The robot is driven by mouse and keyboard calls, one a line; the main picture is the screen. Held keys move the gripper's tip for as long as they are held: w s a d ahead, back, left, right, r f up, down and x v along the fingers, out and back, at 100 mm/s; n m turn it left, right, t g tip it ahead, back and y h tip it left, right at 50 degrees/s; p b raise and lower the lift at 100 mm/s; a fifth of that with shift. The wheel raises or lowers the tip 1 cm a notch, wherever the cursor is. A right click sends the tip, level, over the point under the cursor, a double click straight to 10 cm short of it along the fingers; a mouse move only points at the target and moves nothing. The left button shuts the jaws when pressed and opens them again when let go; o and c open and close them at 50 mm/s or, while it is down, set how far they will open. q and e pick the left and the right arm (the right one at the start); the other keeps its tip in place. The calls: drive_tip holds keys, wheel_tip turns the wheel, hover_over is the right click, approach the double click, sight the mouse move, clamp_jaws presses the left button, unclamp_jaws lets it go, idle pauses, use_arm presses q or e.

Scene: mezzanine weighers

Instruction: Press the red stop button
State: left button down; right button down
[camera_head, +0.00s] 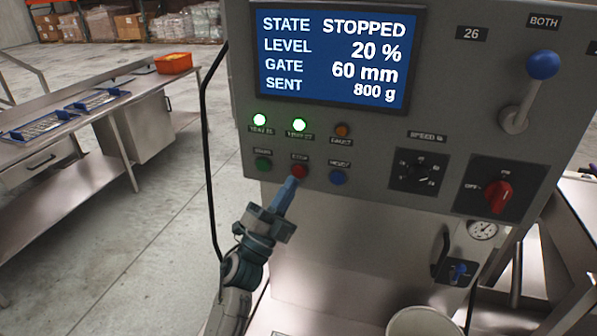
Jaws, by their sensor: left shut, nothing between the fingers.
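The red stop button (299,171) sits on the grey control panel (400,130), between a green button (263,164) and a blue button (337,177). My left gripper (291,184) is shut and empty, with its blue fingertips at the lower edge of the red button. They look to be touching or very close; I cannot tell which. The display (335,52) reads STATE STOPPED, LEVEL 20 %, GATE 60 mm, SENT 800 g. My right gripper is not in view.
A speed dial (418,174), a red rotary switch (497,196) and a blue-knobbed lever (542,66) are to the right on the panel. A pale round container (424,321) stands below. A steel bench (75,125) with an orange bin (174,64) is at left.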

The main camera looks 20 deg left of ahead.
use_arm(q)
drive_tip(key=s, duration=0.4)
drive_tip(key=shift+s+p, duration=0.1)
drive_tip(key=shift+p, duration=0.2)
drive_tip(key=shift+a, duration=0.1)
